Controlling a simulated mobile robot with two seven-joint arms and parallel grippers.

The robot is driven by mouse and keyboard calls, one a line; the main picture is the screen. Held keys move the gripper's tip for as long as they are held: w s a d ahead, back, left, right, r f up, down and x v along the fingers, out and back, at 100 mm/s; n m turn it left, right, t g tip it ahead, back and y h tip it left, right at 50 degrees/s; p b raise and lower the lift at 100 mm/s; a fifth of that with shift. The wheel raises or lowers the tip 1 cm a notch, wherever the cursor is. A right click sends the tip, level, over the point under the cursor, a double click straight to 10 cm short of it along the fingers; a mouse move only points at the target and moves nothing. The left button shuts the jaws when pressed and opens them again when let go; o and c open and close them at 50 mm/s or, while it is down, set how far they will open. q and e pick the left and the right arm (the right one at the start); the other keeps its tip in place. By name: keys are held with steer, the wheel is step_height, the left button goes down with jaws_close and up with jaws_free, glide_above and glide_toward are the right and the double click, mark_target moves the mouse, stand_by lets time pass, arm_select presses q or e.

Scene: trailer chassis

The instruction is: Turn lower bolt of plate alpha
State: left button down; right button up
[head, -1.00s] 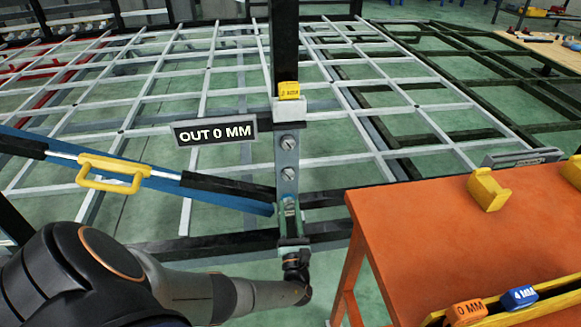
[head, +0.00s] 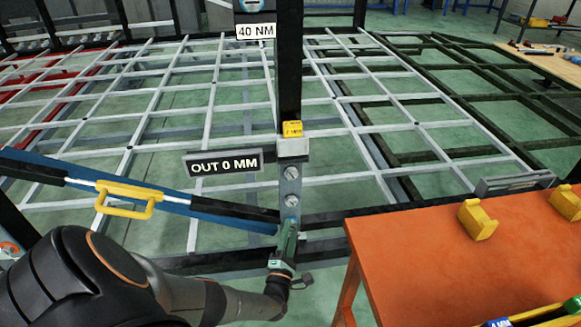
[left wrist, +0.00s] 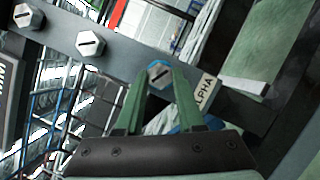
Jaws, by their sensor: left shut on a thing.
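Plate alpha is a narrow grey upright plate (head: 290,187) on the dark post, with two slotted bolts showing: the top one (head: 292,172) and one below it (head: 292,201). My left gripper (head: 290,224) reaches the plate's lower end from below and hides the lower bolt in the head view. In the left wrist view the lower bolt (left wrist: 158,72) sits between the green fingertips, beside the ALPHA label (left wrist: 206,92). The left gripper is shut on this bolt. The two other bolts show up and left of it. My right gripper is out of view.
A sign (head: 222,163) reads OUT 0 MM. Left of the plate is a blue bar with a yellow handle (head: 128,200). An orange table (head: 400,255) with yellow blocks stands close at right. A white grid frame spreads behind. A 40 NM label (head: 256,31) is at the top.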

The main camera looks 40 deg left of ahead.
arm_select(q)
steer(key=m+p, duration=0.1)
steer(key=m+h+p, duration=0.1)
steer(key=m, duration=0.1)
steer(key=shift+s+d+r+g, duration=0.1)
steer(key=shift+d+g, duration=0.2)
steer(key=shift+g, duration=0.1)
steer(key=shift+m+g+h+p, duration=0.3)
steer(key=shift+m+h+p, duration=0.1)
steer(key=shift+m+p, duration=0.7)
steer(key=shift+m, duration=0.3)
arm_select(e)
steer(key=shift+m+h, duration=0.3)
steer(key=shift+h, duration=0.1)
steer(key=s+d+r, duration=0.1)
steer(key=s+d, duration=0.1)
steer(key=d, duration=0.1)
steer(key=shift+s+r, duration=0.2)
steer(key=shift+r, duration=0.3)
arm_select(q)
steer(key=c, duration=1)
jaws_free()
steer(key=o, duration=0.5)
steer(key=shift+a, duration=0.2)
steer(key=shift+r, duration=0.1)
